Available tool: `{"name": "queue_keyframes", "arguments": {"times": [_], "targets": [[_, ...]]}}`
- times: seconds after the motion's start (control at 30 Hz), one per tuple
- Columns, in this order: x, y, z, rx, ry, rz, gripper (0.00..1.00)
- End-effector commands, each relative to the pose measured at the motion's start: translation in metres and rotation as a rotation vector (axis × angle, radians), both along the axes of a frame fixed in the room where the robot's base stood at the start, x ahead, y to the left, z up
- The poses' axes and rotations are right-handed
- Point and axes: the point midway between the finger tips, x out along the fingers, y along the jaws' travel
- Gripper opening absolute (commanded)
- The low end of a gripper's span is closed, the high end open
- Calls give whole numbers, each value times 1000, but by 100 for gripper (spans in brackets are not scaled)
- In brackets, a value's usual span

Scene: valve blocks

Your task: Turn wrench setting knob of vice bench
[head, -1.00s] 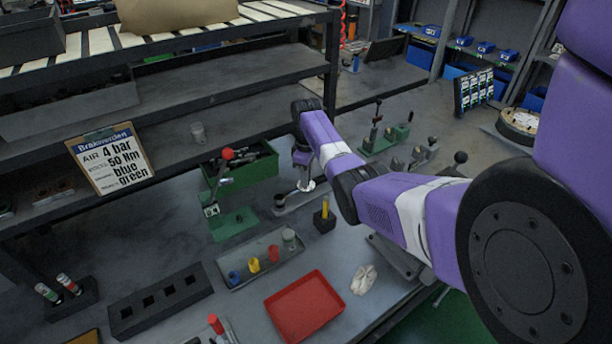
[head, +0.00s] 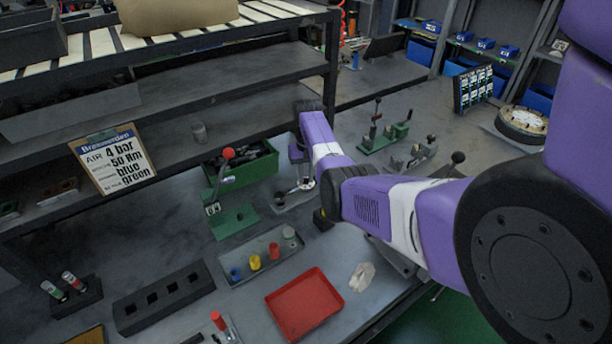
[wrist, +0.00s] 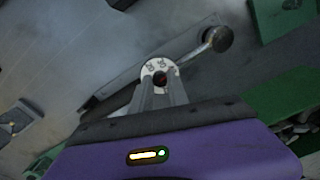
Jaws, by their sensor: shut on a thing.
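The wrench setting knob (wrist: 161,80) is a small dark knob on a round white dial with printed marks (wrist: 151,68), in the middle of the wrist view. My gripper (wrist: 161,90) has both fingers closed together at the knob, and they hide much of it and the dial's lower part. A metal lever with a round ball end (wrist: 219,39) extends up and right from beside the dial. In the head view my gripper (head: 305,181) points down at the device on the bench, whose base end (head: 279,199) shows; the knob is too small to tell there.
A green bin (head: 245,172) and a green lever press (head: 232,222) stand left of my gripper. A grey tray with coloured pegs (head: 233,276) and a red tray (head: 303,303) lie nearer. A clipboard (head: 113,160) reads 4 bar, 50 Nm, blue, green.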

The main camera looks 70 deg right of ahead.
Motion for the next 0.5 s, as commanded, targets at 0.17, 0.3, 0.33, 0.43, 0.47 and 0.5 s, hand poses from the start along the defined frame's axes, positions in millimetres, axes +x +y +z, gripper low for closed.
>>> {"name": "queue_keyframes", "arguments": {"times": [0.17, 0.3, 0.33, 0.43, 0.47, 0.5], "targets": [[1, 0, 1, -1, -2, -166, 0], [1, 0, 1, -1, -2, -299, 0], [1, 0, 1, -2, -2, -328, 0], [1, 0, 1, -2, -3, -421, 0], [1, 0, 1, -1, -2, -450, 0], [1, 0, 1, -1, -2, -488, 0]]}}
